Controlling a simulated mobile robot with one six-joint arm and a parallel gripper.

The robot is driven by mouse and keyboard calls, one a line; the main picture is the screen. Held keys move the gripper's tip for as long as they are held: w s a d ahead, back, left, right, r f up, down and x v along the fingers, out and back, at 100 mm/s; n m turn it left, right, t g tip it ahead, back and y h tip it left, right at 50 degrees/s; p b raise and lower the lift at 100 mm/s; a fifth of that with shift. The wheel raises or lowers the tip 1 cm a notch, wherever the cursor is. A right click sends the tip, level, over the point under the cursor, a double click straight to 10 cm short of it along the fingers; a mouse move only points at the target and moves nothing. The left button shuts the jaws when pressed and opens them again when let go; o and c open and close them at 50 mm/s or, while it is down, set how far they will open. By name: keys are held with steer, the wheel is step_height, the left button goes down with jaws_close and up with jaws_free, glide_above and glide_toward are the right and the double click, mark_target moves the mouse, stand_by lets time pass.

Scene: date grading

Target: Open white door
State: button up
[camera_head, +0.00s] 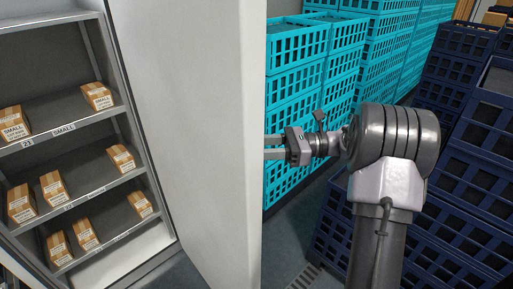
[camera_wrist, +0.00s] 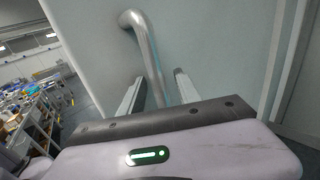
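The white door (camera_head: 195,120) stands swung open in the head view, its free edge toward the right, with the shelf cabinet showing to its left. In the wrist view the door's face (camera_wrist: 215,50) carries a bent metal bar handle (camera_wrist: 146,45). My gripper (camera_head: 269,147) reaches in from the right at the door's free edge, and the door hides its fingertips there. In the wrist view my gripper (camera_wrist: 158,86) has its two fingers apart, one on each side of the handle's lower part. A gap shows beside the bar, so it does not look clamped. The handle is hidden in the head view.
Cabinet shelves (camera_head: 75,125) hold several small brown boxes (camera_head: 97,96). Stacked turquoise crates (camera_head: 296,90) stand behind my gripper. Dark blue crates (camera_head: 468,178) stand close on the right, beside my arm. Some bare floor (camera_head: 290,250) shows below, near the door's edge.

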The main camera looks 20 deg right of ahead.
steer(key=shift+d, duration=0.1)
steer(key=p+v, duration=0.8)
steer(key=v, duration=0.9)
steer(key=shift+d+p, duration=0.15)
steer(key=shift+p, duration=0.15)
steer(key=shift+s+f, duration=0.1)
steer(key=shift+f, duration=0.05)
